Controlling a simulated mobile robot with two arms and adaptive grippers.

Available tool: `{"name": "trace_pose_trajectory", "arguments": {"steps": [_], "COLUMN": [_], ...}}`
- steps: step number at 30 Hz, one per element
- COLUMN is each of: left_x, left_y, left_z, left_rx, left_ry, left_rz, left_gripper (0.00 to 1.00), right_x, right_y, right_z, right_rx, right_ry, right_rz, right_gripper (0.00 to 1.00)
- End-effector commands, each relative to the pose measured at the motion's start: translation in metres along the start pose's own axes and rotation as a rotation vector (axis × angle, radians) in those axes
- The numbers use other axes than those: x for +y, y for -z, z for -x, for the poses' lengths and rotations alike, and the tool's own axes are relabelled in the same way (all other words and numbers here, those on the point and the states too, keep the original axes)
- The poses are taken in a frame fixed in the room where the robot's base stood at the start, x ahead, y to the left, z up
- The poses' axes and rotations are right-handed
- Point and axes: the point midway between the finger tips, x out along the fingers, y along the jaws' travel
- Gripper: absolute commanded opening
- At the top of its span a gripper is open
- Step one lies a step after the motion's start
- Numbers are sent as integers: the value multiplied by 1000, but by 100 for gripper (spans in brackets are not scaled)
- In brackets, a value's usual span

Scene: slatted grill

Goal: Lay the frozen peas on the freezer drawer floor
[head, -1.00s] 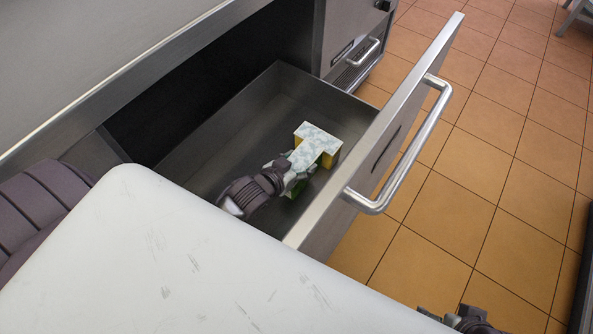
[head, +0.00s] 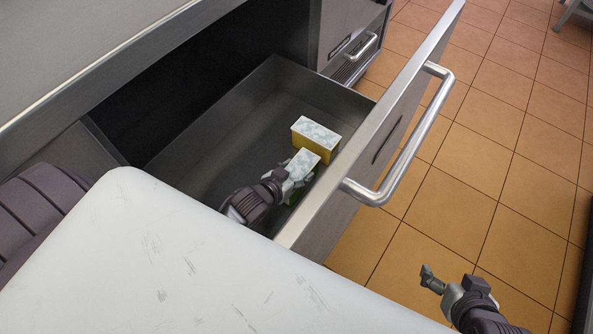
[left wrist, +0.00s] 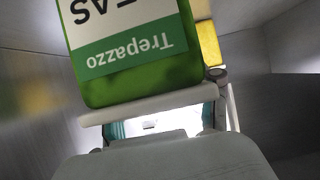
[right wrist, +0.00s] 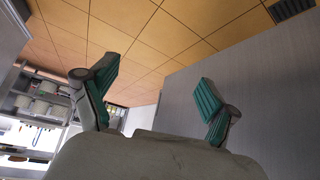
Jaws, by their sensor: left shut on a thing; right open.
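The frozen peas are a box with a frosted white top (head: 304,166) and green sides, inside the open freezer drawer (head: 215,150). In the left wrist view the green peas box (left wrist: 140,75) shows upside-down lettering, "Trepazzo" and "AS". My left gripper (head: 287,180) reaches down into the drawer and is shut on the peas box. Whether the box touches the drawer floor cannot be told. My right gripper (head: 433,280) is open and empty, outside the drawer over the tiled floor; its spread fingers show in the right wrist view (right wrist: 155,100).
A yellow box with a frosted top (head: 316,136) stands in the drawer just beyond the peas, close to the drawer front (head: 385,140). Bare drawer floor lies to its left. A white worktop (head: 190,260) covers the near side of the view.

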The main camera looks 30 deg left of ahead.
Motion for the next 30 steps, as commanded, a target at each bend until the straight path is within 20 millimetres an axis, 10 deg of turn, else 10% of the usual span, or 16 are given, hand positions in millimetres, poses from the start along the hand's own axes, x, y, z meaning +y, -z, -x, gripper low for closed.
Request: {"name": "trace_pose_trajectory", "arguments": {"steps": [3,4,8,20,30], "left_x": [0,0,0,0,0], "left_y": [0,-2,-2,1,1], "left_z": [-1,-1,-1,1,48], "left_rx": [4,-1,-1,1,-5], "left_ry": [0,0,0,0,0], "left_rz": [0,0,0,-1,1], "left_gripper": [0,64,85,87,87], "right_x": [0,0,0,0,7], "right_y": [2,3,2,2,-54], "right_z": [-1,-1,0,1,27], "right_rx": [11,14,13,6,-295], "right_ry": [0,1,1,1,-15], "right_rz": [0,0,0,0,-9], "right_gripper": [87,87,87,87,87]}}
